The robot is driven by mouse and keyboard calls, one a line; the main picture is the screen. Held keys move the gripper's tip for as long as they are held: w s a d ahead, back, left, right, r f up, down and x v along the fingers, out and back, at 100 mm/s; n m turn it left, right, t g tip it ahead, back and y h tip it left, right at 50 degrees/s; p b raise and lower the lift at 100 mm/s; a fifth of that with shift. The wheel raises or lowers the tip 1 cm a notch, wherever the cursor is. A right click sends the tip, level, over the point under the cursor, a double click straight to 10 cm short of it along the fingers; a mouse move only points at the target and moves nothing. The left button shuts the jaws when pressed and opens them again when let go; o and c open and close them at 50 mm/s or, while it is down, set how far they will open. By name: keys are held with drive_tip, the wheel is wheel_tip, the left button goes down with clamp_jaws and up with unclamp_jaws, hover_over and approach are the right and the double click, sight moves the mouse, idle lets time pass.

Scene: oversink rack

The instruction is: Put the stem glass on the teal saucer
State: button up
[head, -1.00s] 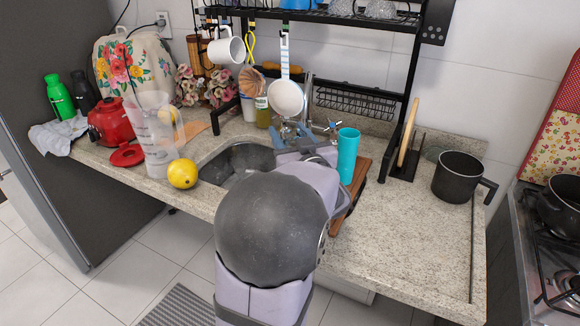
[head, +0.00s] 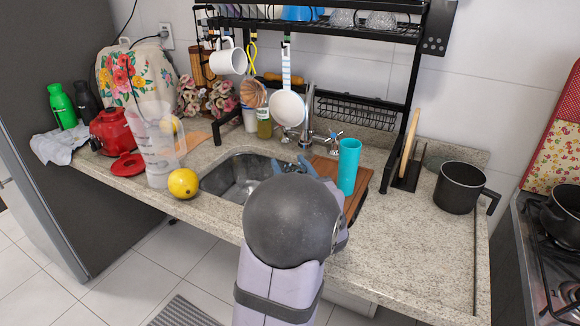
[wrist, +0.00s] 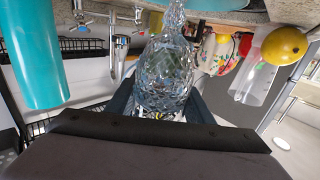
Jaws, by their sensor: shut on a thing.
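In the wrist view, the stem glass (wrist: 165,72), clear with a cut pattern, is between the two dark fingers of my gripper (wrist: 160,103). The gripper is shut on its bowl, and the stem runs to the top edge of the picture. In the head view, my gripper (head: 292,166) shows as blue fingertips beyond my wrist, near the sink's right side and the wooden board. The glass is mostly hidden there.
A teal tumbler (head: 349,167) stands close to the gripper's right on the wooden board (head: 360,182). The sink (head: 235,178) is to the left, with a lemon (head: 183,183) beside it. A black pot (head: 460,188) stands at right. The front right counter is clear.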

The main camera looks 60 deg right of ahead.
drive_tip(key=shift+f, duration=0.1)
drive_tip(key=o, duration=1.1)
drive_tip(key=shift+f, duration=0.1)
drive_tip(key=shift+o, duration=0.2)
drive_tip(key=shift+r, duration=0.25)
drive_tip(key=shift+s+a+f, duration=0.1)
drive_tip(key=shift+s+a, duration=0.1)
drive_tip(key=shift+s, duration=0.05)
drive_tip(key=b+v, duration=0.1)
drive_tip(key=v, duration=1)
drive_tip(key=shift+a, duration=0.15)
drive_tip(key=shift+s, duration=0.1)
